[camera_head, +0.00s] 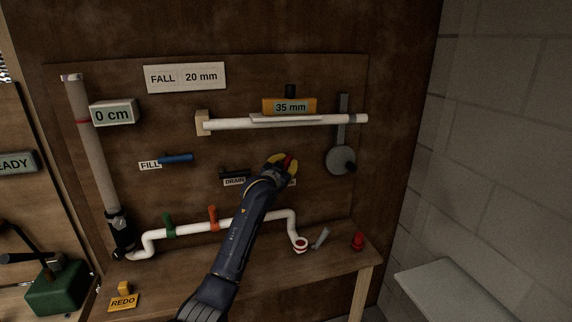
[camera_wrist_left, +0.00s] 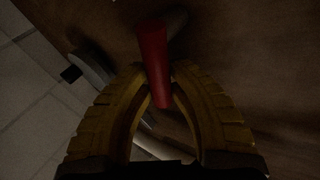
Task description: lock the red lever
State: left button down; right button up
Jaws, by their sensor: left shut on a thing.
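The red lever (camera_wrist_left: 153,60) shows in the left wrist view as a red bar between the tips of my yellow fingers. In the head view only a small red part (camera_head: 289,160) of it shows, at the gripper. My left gripper (camera_head: 281,163) is at the board, to the right of the DRAIN label; it also shows in the left wrist view (camera_wrist_left: 160,85). Its fingers are shut on the lever. The arm hides the lever's mount and most of a label behind it in the head view. My right gripper is in neither view.
A white horizontal pipe (camera_head: 225,124) with an orange 35 mm gauge (camera_head: 275,106) is above the gripper. A grey disc with a knob (camera_head: 341,160) is to the right. A blue lever (camera_head: 176,158) is by FILL. A bent white pipe (camera_head: 188,229) runs below, partly behind my arm.

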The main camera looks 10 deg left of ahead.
pick_arm(q)
jog(key=shift+w+d+f+m+g, duration=0.15)
jog(key=shift+d+m+g, duration=0.1)
jog(key=shift+m+g, duration=0.25)
jog(key=shift+w+d+f+m+g, duration=0.15)
jog(key=shift+d+m+g, duration=0.1)
jog(key=shift+m+g, duration=0.2)
jog(key=shift+w+d+f+m+g+y, duration=0.15)
jog(key=shift+d+f+m+g+y, duration=0.1)
jog(key=shift+f+m+g+y, duration=0.65)
jog(key=shift+w+d+f+m+g+y, duration=0.2)
jog(key=shift+f+m+g+y, duration=0.4)
jog(key=shift+m, duration=0.45)
jog(key=shift+w+d+f+m+g+y, duration=0.1)
jog(key=shift+d+f+m+g+y, duration=0.2)
jog(key=shift+f+m+g+y, duration=0.5)
jog(key=shift+r+m, duration=0.1)
jog(key=shift+m, duration=0.2)
jog(key=c, duration=1.3)
grip_release()
jog(key=shift+o, duration=0.5)
